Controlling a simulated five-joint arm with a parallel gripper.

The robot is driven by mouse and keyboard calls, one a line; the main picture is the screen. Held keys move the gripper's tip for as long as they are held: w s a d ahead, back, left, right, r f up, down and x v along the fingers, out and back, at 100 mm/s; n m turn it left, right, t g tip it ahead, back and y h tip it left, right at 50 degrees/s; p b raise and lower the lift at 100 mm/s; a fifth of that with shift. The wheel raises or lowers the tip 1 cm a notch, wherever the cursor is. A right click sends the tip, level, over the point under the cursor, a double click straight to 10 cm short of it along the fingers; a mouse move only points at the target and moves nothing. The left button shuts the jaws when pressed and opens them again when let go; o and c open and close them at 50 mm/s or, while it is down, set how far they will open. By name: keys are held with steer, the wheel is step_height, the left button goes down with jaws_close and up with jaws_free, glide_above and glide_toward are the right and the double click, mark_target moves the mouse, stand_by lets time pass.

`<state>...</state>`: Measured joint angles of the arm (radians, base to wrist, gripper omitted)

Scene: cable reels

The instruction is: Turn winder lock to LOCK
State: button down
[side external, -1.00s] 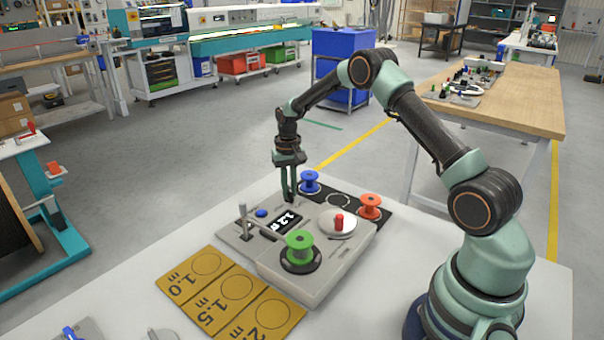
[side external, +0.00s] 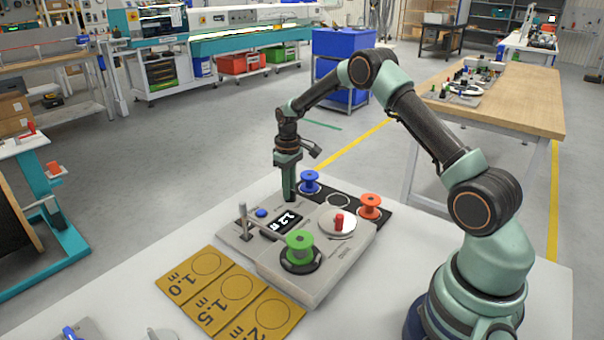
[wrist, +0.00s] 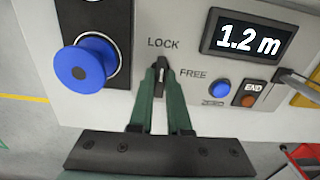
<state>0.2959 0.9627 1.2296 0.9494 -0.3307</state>
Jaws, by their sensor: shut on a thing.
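The winder lock (wrist: 161,65) is a small dark lever on the grey panel in the wrist view. Its long side runs up the picture, with its upper end toward the word LOCK (wrist: 163,43); FREE (wrist: 193,75) is printed to its right. My gripper (wrist: 161,72) is shut on the lever, one green finger on each side. In the side view my gripper (side external: 290,196) points straight down at the winder's back edge and hides the lever.
The winder (side external: 335,262) carries a green reel (side external: 299,246) and a display reading 1.2 m (wrist: 248,38). A blue spool (wrist: 86,64) stands close left of my fingers in the wrist view. A red spool (side external: 370,205) stands to the right in the side view.

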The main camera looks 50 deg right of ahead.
steer(key=c, duration=0.9)
jaws_free()
steer(key=shift+r, duration=3.5)
steer(key=shift+r, duration=0.15)
steer(key=s+a+r+t, duration=0.1)
steer(key=s+a+r, duration=0.35)
steer(key=r, duration=0.25)
steer(key=s+a+r+t, duration=0.2)
steer(key=s+a+r, duration=0.25)
steer(key=r, duration=0.35)
steer(key=s+a+t, duration=0.1)
steer(key=s+a, duration=0.1)
steer(key=s, duration=0.2)
steer(key=s+a, duration=0.2)
steer(key=s, duration=0.2)
steer(key=s+a+t, duration=0.1)
steer(key=s+a, duration=0.1)
steer(key=s, duration=0.2)
steer(key=shift+s+a+r+t, duration=0.1)
steer(key=shift+s+r+t, duration=0.05)
steer(key=shift+r+t, duration=0.2)
